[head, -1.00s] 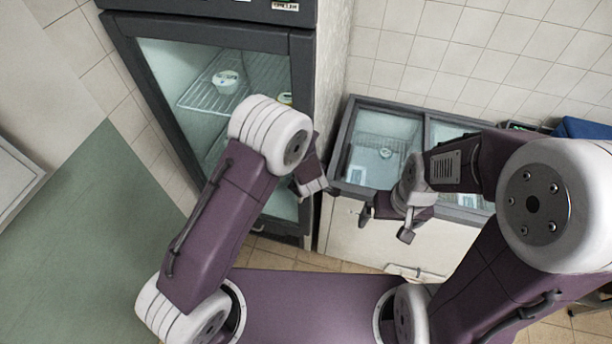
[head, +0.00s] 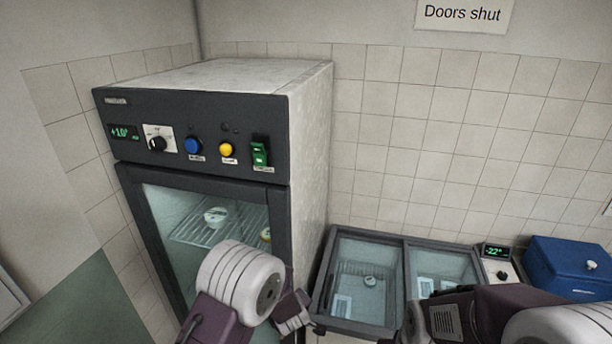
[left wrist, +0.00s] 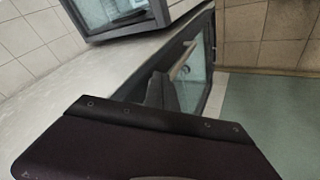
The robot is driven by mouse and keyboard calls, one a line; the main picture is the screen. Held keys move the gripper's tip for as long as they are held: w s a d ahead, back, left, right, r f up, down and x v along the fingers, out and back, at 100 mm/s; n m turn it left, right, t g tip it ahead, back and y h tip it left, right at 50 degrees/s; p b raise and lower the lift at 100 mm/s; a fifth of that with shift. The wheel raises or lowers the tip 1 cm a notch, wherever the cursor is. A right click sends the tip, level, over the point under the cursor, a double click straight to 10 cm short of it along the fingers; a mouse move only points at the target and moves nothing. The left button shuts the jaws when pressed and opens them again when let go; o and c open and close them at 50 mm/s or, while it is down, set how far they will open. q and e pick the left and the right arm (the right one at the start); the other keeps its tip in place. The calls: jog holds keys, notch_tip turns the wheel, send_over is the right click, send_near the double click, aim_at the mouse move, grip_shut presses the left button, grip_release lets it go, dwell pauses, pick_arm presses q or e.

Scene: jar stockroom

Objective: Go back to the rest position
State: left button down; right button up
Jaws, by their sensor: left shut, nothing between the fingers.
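My left gripper (head: 297,322) shows at the bottom of the head view, in front of the lower right part of the upright glass-door cabinet. It is shut with nothing in it. In the left wrist view its dark fingers (left wrist: 163,92) point toward the cabinet door. My right arm (head: 450,315) comes in at the bottom right, over the front of the low chest freezer. Its gripper is below the edge of the head view.
The upright cabinet (head: 308,130) has a shut glass door, with tubs on a wire shelf inside. The glass-topped chest freezer (head: 408,270) stands to its right, holding a few items. A blue box (head: 565,268) sits at far right. A tiled wall stands behind.

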pick_arm(q)
jog(key=s+a+f+m+g+b, duration=0.2)
jog(key=s+a+f+m+b, duration=0.1)
jog(key=s+b, duration=0.3)
jog(key=s+a+f+m+g+b, duration=0.2)
jog(key=s+a+f+m+b, duration=0.1)
jog(key=s, duration=0.6)
jog(key=s+a+f+m+g+b, duration=0.1)
jog(key=s+a+f+m+b, duration=0.2)
jog(key=s+a+b, duration=0.3)
jog(key=s+f+b, duration=0.1)
jog(key=s+b, duration=0.1)
jog(key=b, duration=0.1)
jog(key=shift+f+m+g+h, duration=0.3)
jog(key=shift+m+g, duration=0.1)
jog(key=shift+w, duration=0.15)
